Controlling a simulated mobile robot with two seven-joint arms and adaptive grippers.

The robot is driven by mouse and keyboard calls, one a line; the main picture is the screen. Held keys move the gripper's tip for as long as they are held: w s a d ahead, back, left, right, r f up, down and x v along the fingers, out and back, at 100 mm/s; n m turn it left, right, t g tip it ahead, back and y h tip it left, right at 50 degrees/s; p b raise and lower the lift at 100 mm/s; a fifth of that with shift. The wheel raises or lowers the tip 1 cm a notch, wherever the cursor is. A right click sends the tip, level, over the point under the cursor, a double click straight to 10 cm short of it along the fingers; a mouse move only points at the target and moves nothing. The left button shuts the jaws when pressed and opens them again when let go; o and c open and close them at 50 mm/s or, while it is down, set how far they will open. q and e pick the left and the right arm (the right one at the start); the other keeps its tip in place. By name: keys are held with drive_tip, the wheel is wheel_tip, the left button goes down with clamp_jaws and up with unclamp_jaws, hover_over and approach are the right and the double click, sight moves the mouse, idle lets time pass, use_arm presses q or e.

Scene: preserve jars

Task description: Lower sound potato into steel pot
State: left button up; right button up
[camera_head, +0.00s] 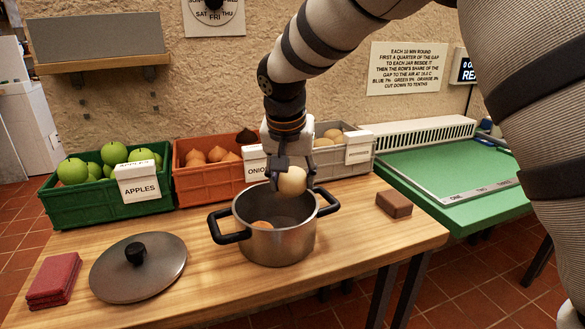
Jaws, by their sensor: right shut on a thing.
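My right gripper (290,185) is shut on a pale tan potato (292,181). It holds the potato at the mouth of the steel pot (283,246), over the back right part of the opening. The pot stands on the wooden table with a black handle on each side. An orange-brown round item (262,224) lies inside the pot. Part of the potato is hidden by the gripper fingers. My left gripper is not in view.
Behind the pot stand a green apple crate (90,205), a red onion crate (202,186) and a grey crate (345,168). A lid (138,270) and red cloths (54,279) lie left. A brown block (394,204) lies right, near a green work surface (460,180).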

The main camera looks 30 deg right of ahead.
sight(292, 204)
drive_tip(key=shift+f, duration=3.3)
drive_tip(key=o, duration=1.3)
drive_tip(key=shift+o, duration=0.2)
